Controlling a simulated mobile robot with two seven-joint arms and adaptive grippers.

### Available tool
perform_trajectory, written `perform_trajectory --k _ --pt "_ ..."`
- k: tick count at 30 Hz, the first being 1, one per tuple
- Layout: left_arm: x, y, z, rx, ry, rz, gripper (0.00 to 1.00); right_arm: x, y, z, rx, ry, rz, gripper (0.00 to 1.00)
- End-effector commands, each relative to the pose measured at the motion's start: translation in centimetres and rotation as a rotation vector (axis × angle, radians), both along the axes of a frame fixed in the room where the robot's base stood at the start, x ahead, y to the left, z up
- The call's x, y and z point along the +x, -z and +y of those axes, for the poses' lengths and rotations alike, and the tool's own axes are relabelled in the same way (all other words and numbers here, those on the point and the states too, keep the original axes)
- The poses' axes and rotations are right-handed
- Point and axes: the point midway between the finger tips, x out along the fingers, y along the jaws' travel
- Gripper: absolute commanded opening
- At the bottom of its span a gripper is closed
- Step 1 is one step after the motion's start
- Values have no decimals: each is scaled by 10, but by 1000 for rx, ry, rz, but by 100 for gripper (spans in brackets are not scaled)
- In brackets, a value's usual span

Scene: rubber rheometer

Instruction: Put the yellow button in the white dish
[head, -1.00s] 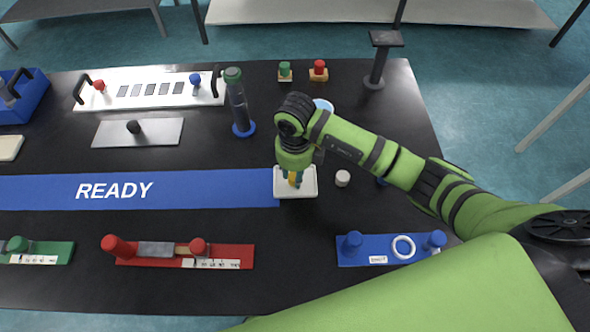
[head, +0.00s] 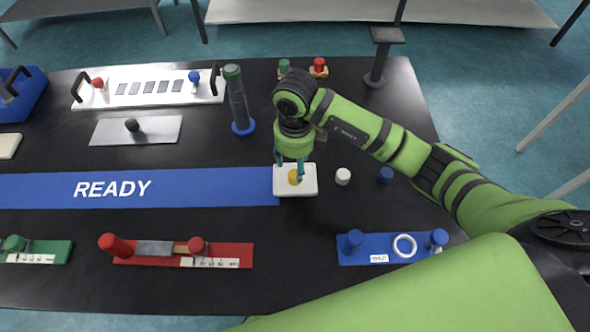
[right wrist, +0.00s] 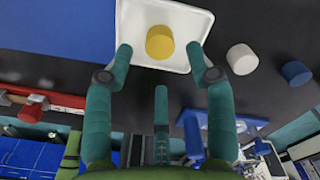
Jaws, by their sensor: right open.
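The yellow button (head: 294,175) lies in the white dish (head: 309,187), which sits at the right end of the blue READY strip. My right gripper (head: 289,174) is above the dish, its fingers pointing down and spread apart. In the right wrist view the yellow button (right wrist: 160,43) rests inside the white dish (right wrist: 196,25), clear of the open, empty fingers of the right gripper (right wrist: 158,62). My left gripper is not in view.
A white button (head: 343,176) and a blue button (head: 385,174) stand right of the dish. A blue base (head: 375,239) with a white ring lies in front, and a dark cylinder (head: 237,105) stands behind.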

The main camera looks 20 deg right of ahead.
Motion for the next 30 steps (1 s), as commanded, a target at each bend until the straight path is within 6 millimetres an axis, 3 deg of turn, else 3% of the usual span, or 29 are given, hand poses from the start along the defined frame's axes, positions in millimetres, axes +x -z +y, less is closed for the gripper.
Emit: perform_trajectory --k 6,12,30 --pt "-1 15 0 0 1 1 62 2 -46 0 0 -1 -7 56" --pt "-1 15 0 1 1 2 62 1 -73 -1 -1 -1 -4 56" --pt "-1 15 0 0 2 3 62 0 -79 0 0 0 0 56"
